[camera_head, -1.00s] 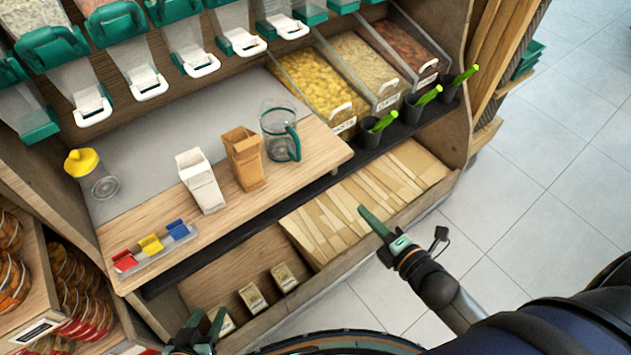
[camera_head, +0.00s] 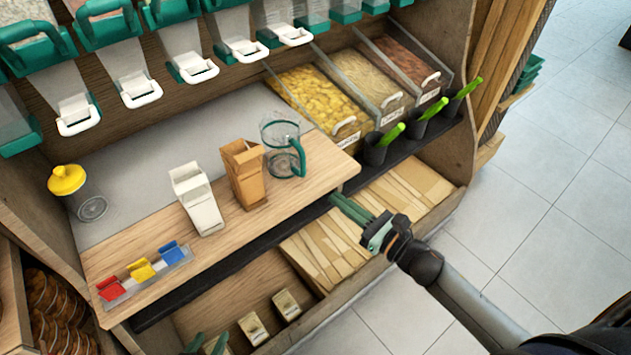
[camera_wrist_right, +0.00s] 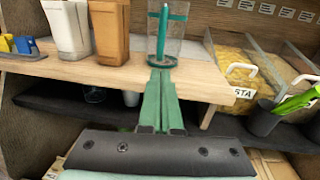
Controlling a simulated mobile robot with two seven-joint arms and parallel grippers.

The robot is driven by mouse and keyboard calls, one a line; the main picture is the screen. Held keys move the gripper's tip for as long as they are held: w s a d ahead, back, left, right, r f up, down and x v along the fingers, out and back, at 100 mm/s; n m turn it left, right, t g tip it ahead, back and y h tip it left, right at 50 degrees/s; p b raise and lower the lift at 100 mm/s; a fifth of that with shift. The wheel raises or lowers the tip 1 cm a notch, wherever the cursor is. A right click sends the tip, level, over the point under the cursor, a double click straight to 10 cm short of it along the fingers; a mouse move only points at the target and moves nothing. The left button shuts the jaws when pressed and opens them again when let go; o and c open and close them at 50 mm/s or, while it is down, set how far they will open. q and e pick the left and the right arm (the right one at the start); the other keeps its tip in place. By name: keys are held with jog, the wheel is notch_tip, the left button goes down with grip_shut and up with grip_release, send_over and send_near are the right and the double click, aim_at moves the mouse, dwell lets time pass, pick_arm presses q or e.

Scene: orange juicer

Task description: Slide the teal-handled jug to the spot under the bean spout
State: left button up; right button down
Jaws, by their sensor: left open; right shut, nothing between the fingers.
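The clear jug with a teal rim and handle (camera_head: 298,158) stands upright on the right part of the wooden counter (camera_head: 235,225), its handle toward the front right. It also shows in the right wrist view (camera_wrist_right: 160,50), just beyond my fingers. My right gripper (camera_head: 345,203) is shut and empty, in front of the counter's edge and apart from the jug. My left gripper (camera_head: 205,343) is open and low at the bottom edge of the head view, mostly cut off. A row of dispenser spouts with white flaps (camera_head: 198,68) runs above the counter. I cannot tell which one is the bean spout.
A brown carton (camera_head: 245,175) stands close left of the jug, and a white carton (camera_head: 197,200) left of that. A yellow-lidded jar (camera_head: 68,182) and coloured clips (camera_head: 143,270) are farther left.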

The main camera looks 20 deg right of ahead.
aim_at(299, 172)
pick_arm(q)
jog(key=shift+f, duration=0.1)
pick_arm(e)
jog(key=x, duration=0.7)
jog(key=shift+w+a, duration=0.25)
jog(key=shift+w, duration=0.1)
jog(key=shift+w+a+b, duration=0.15)
jog(key=shift+w+b, duration=0.15)
jog(key=shift+w, duration=0.1)
jog(key=x, duration=0.2)
jog(key=b+x, duration=0.1)
jog(key=x, duration=0.1)
jog(key=b+x, duration=0.1)
jog(key=x, duration=0.1)
jog(key=shift+w+a+f, duration=0.2)
jog(key=shift+w+f, duration=0.1)
jog(key=b+x, duration=0.3)
jog(key=x, duration=0.2)
jog(key=shift+w+a+r, duration=0.15)
jog(key=shift+w, duration=0.1)
jog(key=shift+w+a+r, duration=0.1)
jog(key=shift+w+a, duration=0.1)
jog(key=shift+w, duration=0.2)
pick_arm(q)
jog(key=f, duration=0.1)
jog(key=a+f, duration=0.1)
jog(key=f, duration=0.1)
jog(key=w+a+f, duration=0.1)
jog(key=shift+f, duration=0.25)
jog(key=shift+w+r, duration=0.1)
